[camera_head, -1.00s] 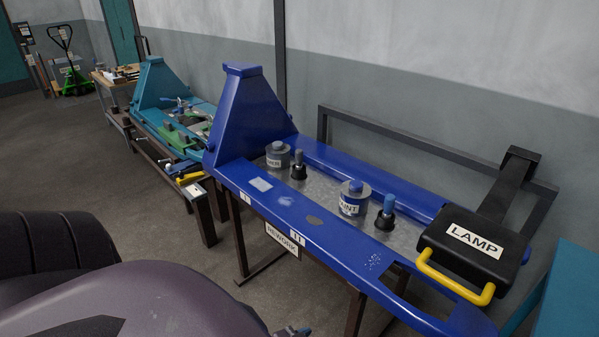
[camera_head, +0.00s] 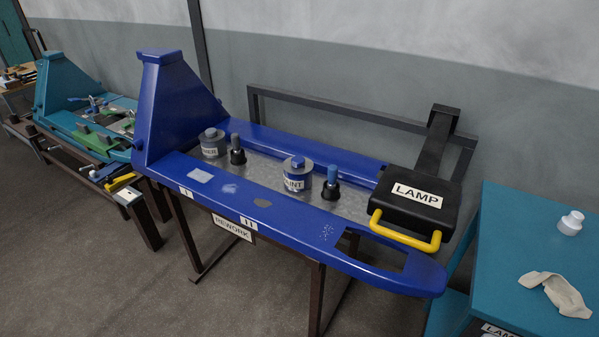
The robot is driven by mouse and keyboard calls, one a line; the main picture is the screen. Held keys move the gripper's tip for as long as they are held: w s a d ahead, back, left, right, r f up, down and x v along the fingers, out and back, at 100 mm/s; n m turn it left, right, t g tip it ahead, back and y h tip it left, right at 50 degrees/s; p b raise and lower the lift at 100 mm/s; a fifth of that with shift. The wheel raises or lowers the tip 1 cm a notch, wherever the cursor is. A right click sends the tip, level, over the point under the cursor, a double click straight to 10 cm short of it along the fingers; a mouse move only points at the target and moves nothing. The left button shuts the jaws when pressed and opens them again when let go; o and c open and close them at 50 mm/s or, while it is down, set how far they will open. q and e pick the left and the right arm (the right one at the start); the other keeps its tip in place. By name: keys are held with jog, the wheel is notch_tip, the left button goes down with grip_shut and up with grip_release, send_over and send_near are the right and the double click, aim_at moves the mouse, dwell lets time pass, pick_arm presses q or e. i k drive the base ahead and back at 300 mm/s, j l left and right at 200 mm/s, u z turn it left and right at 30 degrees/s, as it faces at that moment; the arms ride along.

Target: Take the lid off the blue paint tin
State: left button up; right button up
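The paint tin (camera_head: 297,181) stands upright on the grey metal bed of the blue rework bench (camera_head: 290,216). It is a grey tin with a white label of which "INT" can be read, and a blue knob (camera_head: 298,161) sits on its lid. The lid is on the tin. A second grey tin (camera_head: 212,150), with a label ending in "NER" and a grey knob, stands to its left. Neither of my grippers shows in the head view.
A black brush-like tool with a blue handle (camera_head: 331,181) stands right of the paint tin, and another with a grey-blue handle (camera_head: 236,149) by the second tin. A black lamp box (camera_head: 416,208) with a yellow handle is at the bench's right end. A teal table (camera_head: 510,230) holds a white cup-like item and cloth.

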aim_at(297, 166)
jog(key=j+z, duration=0.15)
jog(key=z, duration=0.9)
jog(key=j+z, duration=0.75)
jog(key=k+j+z, duration=0.1)
jog(key=j, duration=0.2)
jog(key=j+z, duration=0.15)
jog(key=j, duration=0.15)
jog(key=k+j+z, duration=0.1)
jog(key=k+j, duration=0.1)
jog(key=j, duration=0.1)
